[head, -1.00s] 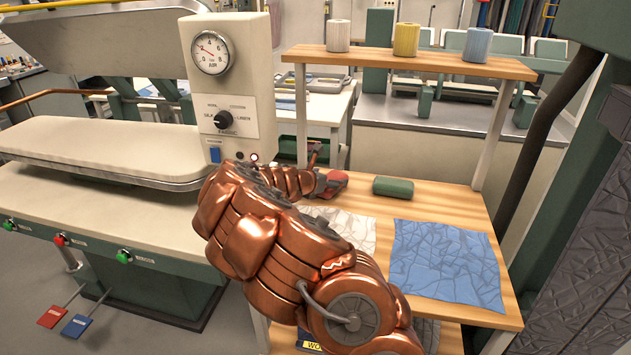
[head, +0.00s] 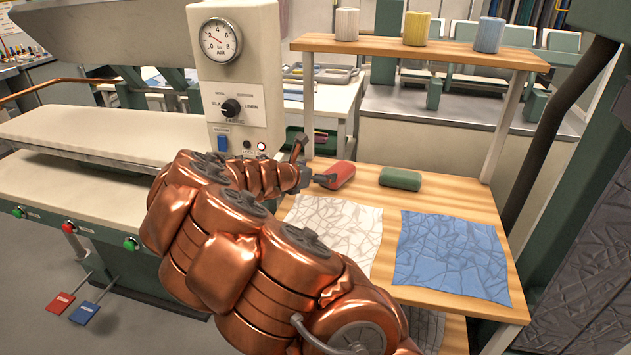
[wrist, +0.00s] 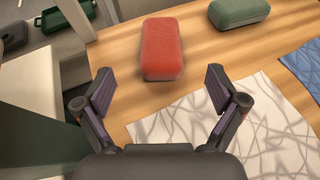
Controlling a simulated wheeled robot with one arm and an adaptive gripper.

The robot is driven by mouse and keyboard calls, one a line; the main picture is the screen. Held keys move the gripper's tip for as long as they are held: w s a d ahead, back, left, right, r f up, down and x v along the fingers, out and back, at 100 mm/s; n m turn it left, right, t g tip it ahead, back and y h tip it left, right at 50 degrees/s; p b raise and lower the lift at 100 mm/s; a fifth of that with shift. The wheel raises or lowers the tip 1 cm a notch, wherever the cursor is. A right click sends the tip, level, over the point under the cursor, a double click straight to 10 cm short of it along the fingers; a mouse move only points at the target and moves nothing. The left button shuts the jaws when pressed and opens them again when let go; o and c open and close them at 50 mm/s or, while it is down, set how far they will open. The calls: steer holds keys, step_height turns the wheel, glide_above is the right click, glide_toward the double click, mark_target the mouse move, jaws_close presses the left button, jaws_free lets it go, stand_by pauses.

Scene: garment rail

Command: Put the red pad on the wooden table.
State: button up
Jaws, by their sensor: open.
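The red pad (head: 337,175) lies on the wooden table (head: 449,191) near its left back edge. It also shows in the wrist view (wrist: 162,48), red on top with a greyish lower band. My gripper (head: 314,162) is just left of the pad in the head view. In the wrist view my gripper (wrist: 158,90) is open and empty, its two fingers spread wide, with the pad ahead of the gap between them and apart from both fingertips.
A green pad (head: 400,179) lies right of the red one. A white cloth (head: 333,228) and a blue cloth (head: 451,254) lie on the table's front. A shelf (head: 420,48) with several spools stands above the back. The press housing (head: 234,80) stands close left of my gripper.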

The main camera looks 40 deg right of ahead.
steer(key=s+a+r+m+g+y, duration=0.2)
steer(key=s+a+m, duration=0.1)
steer(key=s+m, duration=0.4)
steer(key=s+a+r+m+g+y, duration=0.15)
steer(key=s+a+m, duration=0.3)
steer(key=s, duration=0.45)
steer(key=s+a+f+m+y, duration=0.1)
steer(key=s+a+m+y, duration=0.2)
steer(key=s+a, duration=0.3)
steer(key=s+a+f+m+y, duration=0.2)
steer(key=s+a, duration=0.5)
steer(key=a, duration=0.4)
steer(key=s+a+f+m+g+y, duration=0.1)
steer(key=s+a+m+y, duration=0.3)
steer(key=a, duration=0.5)
steer(key=s, duration=0.2)
steer(key=shift+s+a+f+y, duration=0.2)
steer(key=shift+s+f+y, duration=0.1)
steer(key=shift+y, duration=0.05)
